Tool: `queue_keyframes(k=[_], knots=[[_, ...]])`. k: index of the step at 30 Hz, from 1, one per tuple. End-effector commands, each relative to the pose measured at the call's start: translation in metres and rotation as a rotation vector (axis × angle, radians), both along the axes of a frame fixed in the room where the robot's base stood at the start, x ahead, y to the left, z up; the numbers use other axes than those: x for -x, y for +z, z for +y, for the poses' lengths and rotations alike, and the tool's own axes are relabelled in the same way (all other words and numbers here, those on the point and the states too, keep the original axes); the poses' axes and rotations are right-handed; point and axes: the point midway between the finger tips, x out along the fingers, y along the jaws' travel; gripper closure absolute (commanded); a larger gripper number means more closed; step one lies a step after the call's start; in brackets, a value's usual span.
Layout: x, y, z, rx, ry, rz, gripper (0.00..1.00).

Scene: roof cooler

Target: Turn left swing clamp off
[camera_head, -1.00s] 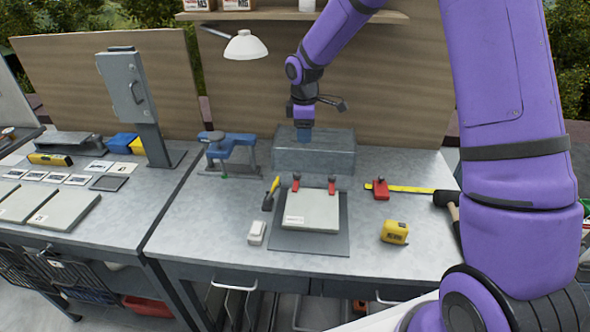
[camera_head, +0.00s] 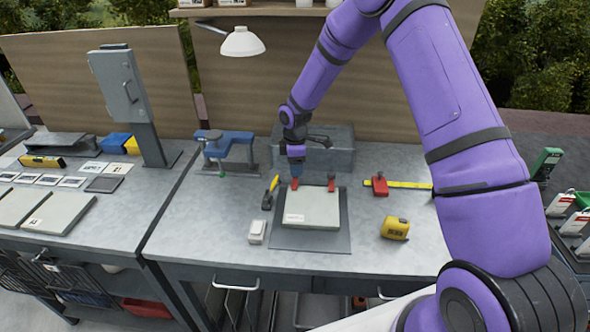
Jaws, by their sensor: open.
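Two red swing clamps sit at the back edge of a pale square plate (camera_head: 310,208) on a dark base plate (camera_head: 311,240). The left swing clamp (camera_head: 294,185) is partly hidden by my gripper. The right swing clamp (camera_head: 331,184) is in plain view. My gripper (camera_head: 294,177) points down just above and behind the left clamp, with its jaws open. The fingertips are small here, and I cannot tell whether they touch the clamp.
A grey box (camera_head: 325,150) stands behind my gripper, and a blue vise (camera_head: 228,148) is to the left. A yellow-handled tool (camera_head: 271,190), a white item (camera_head: 257,231), a yellow tape measure (camera_head: 395,228) and a red-and-yellow ruler tool (camera_head: 380,184) lie around the plate.

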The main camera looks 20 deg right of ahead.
Motion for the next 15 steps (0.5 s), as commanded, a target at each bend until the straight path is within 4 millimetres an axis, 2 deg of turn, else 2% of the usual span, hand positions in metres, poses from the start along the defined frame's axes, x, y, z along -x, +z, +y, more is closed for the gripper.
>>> queue_keyframes(k=[6, 15], knots=[[0.0, -0.019, 0.0, 0.0, 0.001, 0.0, 0.45], [0.0, -0.022, 0.0, 0.0, 0.0, 0.0, 0.45]])
